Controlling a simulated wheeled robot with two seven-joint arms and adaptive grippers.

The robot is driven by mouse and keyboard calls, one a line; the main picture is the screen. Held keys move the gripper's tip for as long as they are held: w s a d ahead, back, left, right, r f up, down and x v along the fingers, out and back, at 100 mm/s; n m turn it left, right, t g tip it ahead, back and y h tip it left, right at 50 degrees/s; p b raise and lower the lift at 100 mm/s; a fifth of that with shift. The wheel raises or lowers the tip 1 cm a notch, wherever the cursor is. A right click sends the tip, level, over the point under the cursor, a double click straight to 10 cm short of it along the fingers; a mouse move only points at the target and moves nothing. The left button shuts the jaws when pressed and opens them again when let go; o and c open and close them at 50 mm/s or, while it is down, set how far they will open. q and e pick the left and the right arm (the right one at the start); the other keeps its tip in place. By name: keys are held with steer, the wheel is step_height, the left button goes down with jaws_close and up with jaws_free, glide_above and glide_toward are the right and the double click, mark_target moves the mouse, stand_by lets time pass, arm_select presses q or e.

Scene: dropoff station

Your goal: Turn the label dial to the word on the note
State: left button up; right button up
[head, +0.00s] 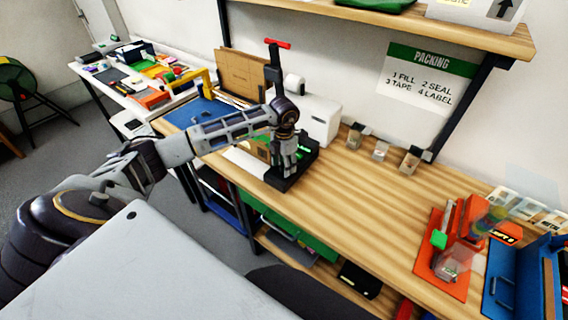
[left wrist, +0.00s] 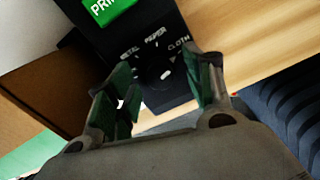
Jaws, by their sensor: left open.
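The black label station (head: 297,168) stands near the front edge of the wooden bench. In the left wrist view its face (left wrist: 172,100) carries the words METAL, PAPER and CLOTH around a dark dial (left wrist: 152,76). A small white mark shows near the dial. Part of a green PRINT patch (left wrist: 108,10) shows at the top. My left gripper (head: 289,168) is over the station. In the left wrist view the gripper (left wrist: 165,85) is open, with its green-padded fingers on either side of the dial. I cannot tell whether they touch it. I cannot make out a note with a word.
A white machine (head: 318,122) stands behind the station, and a black post with a red top (head: 277,44) rises behind my gripper. Brown cardboard (head: 246,75) leans at the left. Red (head: 440,262) and blue (head: 505,285) fixtures stand at the right. The middle of the bench is clear.

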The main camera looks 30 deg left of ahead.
arm_select(q)
steer(key=c, duration=0.9)
steer(key=shift+c, duration=0.7)
steer(key=shift+n, duration=0.5)
steer(key=n+b, duration=0.1)
steer(key=n, duration=0.2)
steer(key=shift+n, duration=0.4)
steer(key=n, duration=0.5)
steer(key=shift+b, duration=0.35)
steer(key=n, duration=1)
